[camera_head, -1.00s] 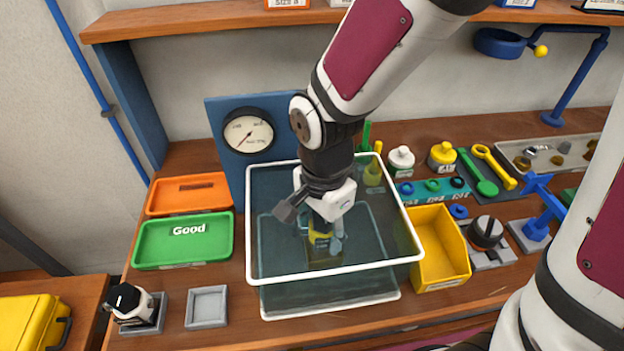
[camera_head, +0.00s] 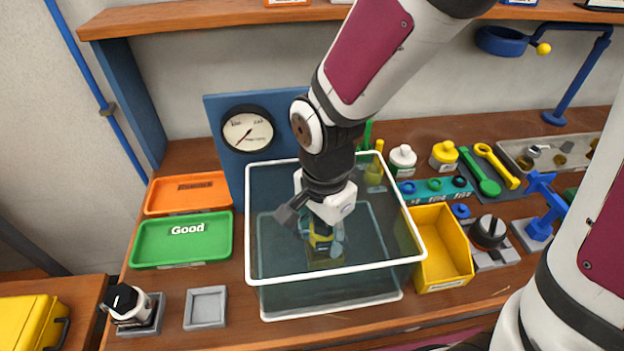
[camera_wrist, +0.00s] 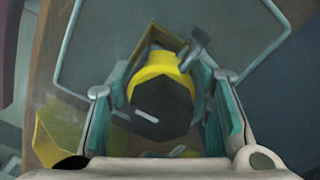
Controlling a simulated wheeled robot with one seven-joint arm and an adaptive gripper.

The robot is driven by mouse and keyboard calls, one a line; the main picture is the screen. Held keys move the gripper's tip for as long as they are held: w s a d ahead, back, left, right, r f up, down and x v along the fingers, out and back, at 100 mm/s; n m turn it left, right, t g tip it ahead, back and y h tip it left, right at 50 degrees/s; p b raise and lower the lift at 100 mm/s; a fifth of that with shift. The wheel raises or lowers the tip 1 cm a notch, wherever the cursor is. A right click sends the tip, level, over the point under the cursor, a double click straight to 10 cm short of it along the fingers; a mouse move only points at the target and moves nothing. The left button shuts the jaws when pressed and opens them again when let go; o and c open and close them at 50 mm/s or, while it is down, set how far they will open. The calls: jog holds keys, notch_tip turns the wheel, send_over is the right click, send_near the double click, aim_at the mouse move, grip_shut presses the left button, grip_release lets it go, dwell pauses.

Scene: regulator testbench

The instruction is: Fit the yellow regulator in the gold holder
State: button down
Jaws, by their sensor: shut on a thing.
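The yellow regulator (camera_wrist: 155,72), with a dark faceted knob, sits between the two fingers of my gripper (camera_wrist: 162,88) in the wrist view. My gripper (camera_head: 321,234) is shut on it. In the head view the regulator (camera_head: 320,243) shows as a small yellow and dark shape behind the clear wall of an open box. The gold holder (camera_wrist: 178,42) shows as a square edge just beyond the regulator in the wrist view. In the head view the holder (camera_head: 325,264) is dim behind the clear wall, under the regulator. I cannot tell whether the regulator is seated in it.
The clear box's white rim (camera_head: 335,272) surrounds my gripper. A blue panel with a gauge (camera_head: 247,132) stands behind. A yellow bin (camera_head: 447,278) and a black-knobbed regulator (camera_head: 488,232) are at right. Green (camera_head: 180,250) and orange (camera_head: 185,207) trays are at left.

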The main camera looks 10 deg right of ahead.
jog(key=shift+f+b, duration=0.5)
jog(key=shift+f, duration=0.2)
dwell(1.1)
dwell(0.3)
jog(key=shift+c, duration=1.3)
grip_release()
jog(key=shift+r, duration=0.1)
jog(key=shift+r+p, duration=3.1)
jog(key=shift+r, duration=0.8)
